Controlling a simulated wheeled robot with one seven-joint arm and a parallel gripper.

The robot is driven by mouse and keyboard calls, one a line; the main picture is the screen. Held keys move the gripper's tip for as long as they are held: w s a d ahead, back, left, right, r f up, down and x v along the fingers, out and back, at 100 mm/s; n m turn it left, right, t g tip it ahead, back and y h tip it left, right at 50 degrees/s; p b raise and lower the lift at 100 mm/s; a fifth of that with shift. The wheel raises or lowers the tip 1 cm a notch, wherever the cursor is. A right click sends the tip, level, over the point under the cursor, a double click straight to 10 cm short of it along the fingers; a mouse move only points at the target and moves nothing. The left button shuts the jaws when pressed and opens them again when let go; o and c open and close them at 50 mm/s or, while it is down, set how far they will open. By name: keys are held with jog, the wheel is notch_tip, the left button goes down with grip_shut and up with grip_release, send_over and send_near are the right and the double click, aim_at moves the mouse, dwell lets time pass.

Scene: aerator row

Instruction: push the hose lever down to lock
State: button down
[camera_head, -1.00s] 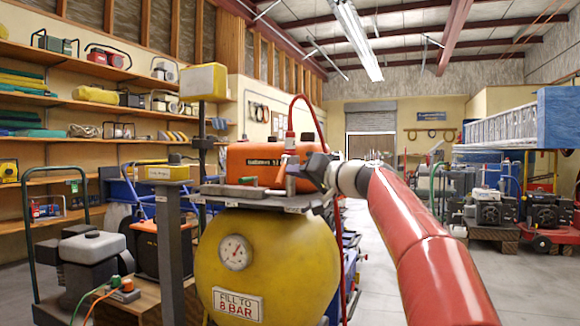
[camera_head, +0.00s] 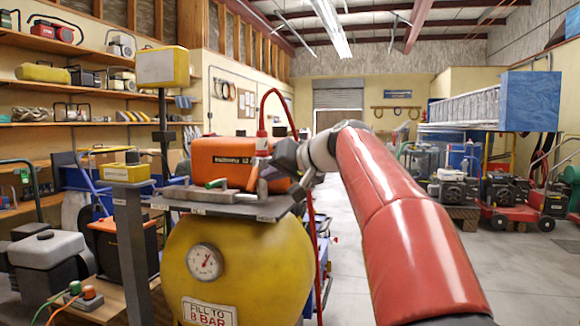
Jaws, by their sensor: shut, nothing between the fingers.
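A red hose (camera_head: 283,97) arches down to a red and white fitting (camera_head: 262,145) beside the orange compressor box (camera_head: 220,163) on the metal top plate (camera_head: 178,202) of a yellow tank (camera_head: 245,262). A small green-tipped handle (camera_head: 216,184) lies low on the plate, left of the fitting. A grey metal piece (camera_head: 263,188) stands below the fitting; I cannot tell whether it is the hose lever. My gripper (camera_head: 272,172) is shut and empty, close by the fitting and that grey piece. Whether it touches either is unclear; its dark body hides part of the fitting.
A grey post with a yellow box (camera_head: 124,172) stands left of the tank. A round gauge (camera_head: 205,262) and a "FILL TO 8 BAR" sign (camera_head: 209,312) face me. Shelves line the left wall. Machines on carts (camera_head: 505,193) stand right, with clear floor (camera_head: 520,270) before them.

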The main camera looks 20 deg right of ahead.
aim_at(254, 181)
jog(key=shift+x, duration=1.85)
jog(key=f+b, duration=0.1)
jog(key=b, duration=0.2)
jog(key=shift+w+d+n+t, duration=0.15)
jog(key=shift+n+t, duration=0.25)
jog(key=shift+w+d+f+b, duration=0.2)
jog(key=shift+w+f+b, duration=0.05)
jog(key=shift+b, duration=0.25)
jog(key=shift+r, duration=0.1)
